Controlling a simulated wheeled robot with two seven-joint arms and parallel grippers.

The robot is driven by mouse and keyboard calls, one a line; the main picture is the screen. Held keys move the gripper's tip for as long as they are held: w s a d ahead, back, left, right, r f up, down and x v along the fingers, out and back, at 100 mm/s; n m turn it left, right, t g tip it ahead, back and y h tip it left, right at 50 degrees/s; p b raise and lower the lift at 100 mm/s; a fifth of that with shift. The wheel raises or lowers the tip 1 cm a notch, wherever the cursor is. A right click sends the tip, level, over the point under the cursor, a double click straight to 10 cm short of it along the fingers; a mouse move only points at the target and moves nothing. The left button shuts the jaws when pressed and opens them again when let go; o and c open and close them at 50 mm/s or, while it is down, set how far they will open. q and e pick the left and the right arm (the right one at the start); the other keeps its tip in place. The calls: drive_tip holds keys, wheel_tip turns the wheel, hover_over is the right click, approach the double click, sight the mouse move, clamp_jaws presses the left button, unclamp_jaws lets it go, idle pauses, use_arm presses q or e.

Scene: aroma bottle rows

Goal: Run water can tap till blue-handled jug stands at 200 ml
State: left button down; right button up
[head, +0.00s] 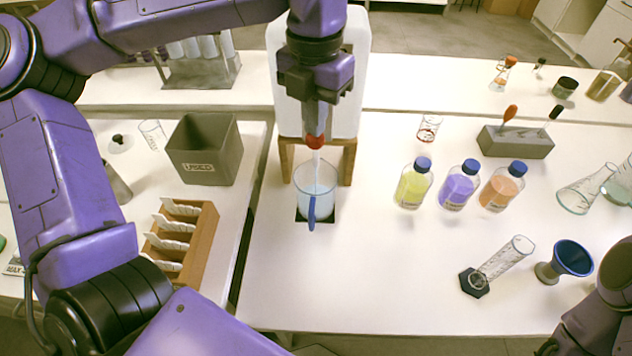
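The white water can (349,120) stands on a wooden stand (348,163), with a red tap (315,141) at its front. A pale streak, seemingly water, runs from the tap into the jug (318,190). The clear jug stands upright on a small dark square, its blue handle (311,212) facing me. Its graduations and water level are too small to read. My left gripper (313,117) points down right at the tap, its fingers close together as seen from here; whether they grip it is unclear. Of my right arm, only a part shows at the lower right edge.
Bottles with yellow (412,188), purple (457,189) and orange (501,189) liquid stand right of the jug. A measuring cylinder (505,260) and blue funnel (572,258) are nearer me. A grey bin (204,150) and wooden rack (203,240) stand left. The front middle counter is clear.

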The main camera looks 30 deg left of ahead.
use_arm(q)
drive_tip(key=shift+r+p, duration=0.6)
drive_tip(key=shift+r, duration=0.1)
idle(6.6)
wheel_tip(320, 180, up, 6)
drive_tip(key=p, duration=0.5)
drive_tip(key=shift+s+f, duration=0.1)
drive_tip(key=shift+f, duration=0.1)
